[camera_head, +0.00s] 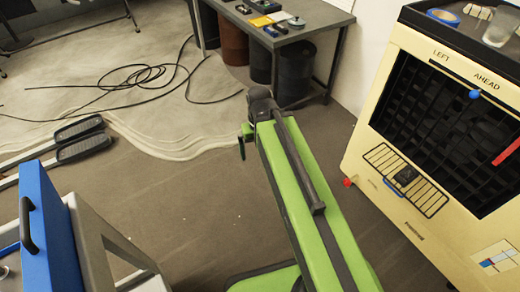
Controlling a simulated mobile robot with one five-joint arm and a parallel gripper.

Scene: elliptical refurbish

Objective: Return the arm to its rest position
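My green and black arm (302,205) reaches from the bottom of the picture up toward the middle, above the dark floor. Its far end has a dark joint (260,104). The small dark and green part hanging at the left of this joint appears to be my gripper (243,141). Its fingers are too small and too hidden to tell open from shut. I see no object held there.
A yellow cabinet (375,158) with a black grille stands close on the right. A grey workbench (300,30) with barrels beneath is behind. Two black pedals (80,140) and a blue-sided grey unit (50,230) are left. A black cable (145,85) lies on the floor.

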